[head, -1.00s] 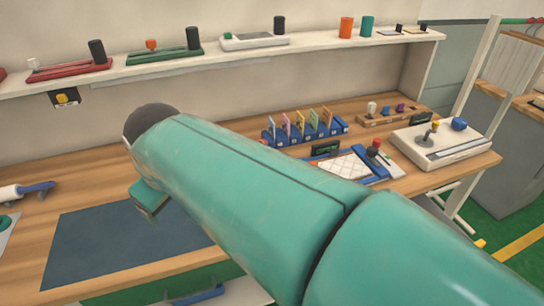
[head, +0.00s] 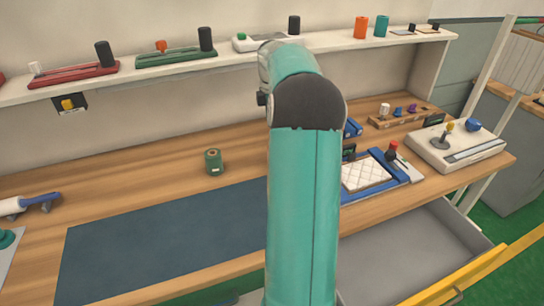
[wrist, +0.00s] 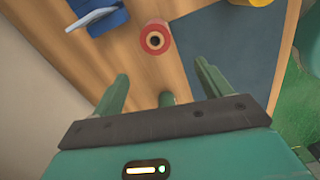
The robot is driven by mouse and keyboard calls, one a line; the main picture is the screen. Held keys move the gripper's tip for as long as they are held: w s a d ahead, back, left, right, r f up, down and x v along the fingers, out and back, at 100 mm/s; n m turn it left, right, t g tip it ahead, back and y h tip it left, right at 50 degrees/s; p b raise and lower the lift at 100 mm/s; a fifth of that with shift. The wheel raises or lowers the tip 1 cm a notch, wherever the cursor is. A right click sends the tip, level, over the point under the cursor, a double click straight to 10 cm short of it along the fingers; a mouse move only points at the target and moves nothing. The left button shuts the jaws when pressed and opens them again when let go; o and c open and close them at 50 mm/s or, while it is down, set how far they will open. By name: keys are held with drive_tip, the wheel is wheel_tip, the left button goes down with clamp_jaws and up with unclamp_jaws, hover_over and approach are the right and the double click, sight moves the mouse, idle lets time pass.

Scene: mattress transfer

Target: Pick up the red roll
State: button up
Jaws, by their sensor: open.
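In the head view I cannot see the red roll or the fingers; my raised arm covers that part of the bench.
A green roll (head: 213,162) stands on the worktop left of my arm. A dark blue mat (head: 150,235) lies in front. A blue holder (wrist: 97,15) is near the red roll. Right of my arm are a quilted pad (head: 364,174), a joystick box (head: 455,148) and an open grey drawer (head: 410,245).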

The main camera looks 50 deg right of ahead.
drive_tip(key=f, duration=0.6)
drive_tip(key=d+f, duration=0.1)
drive_tip(key=f, duration=0.2)
drive_tip(key=shift+s+d+f, duration=0.1)
drive_tip(key=shift+s, duration=0.2)
wheel_tip(320, 180, down, 5)
drive_tip(key=shift+w+d+f, duration=0.1)
drive_tip(key=shift+w, duration=0.05)
drive_tip(key=c, duration=1.2)
drive_tip(key=shift+c, duration=0.2)
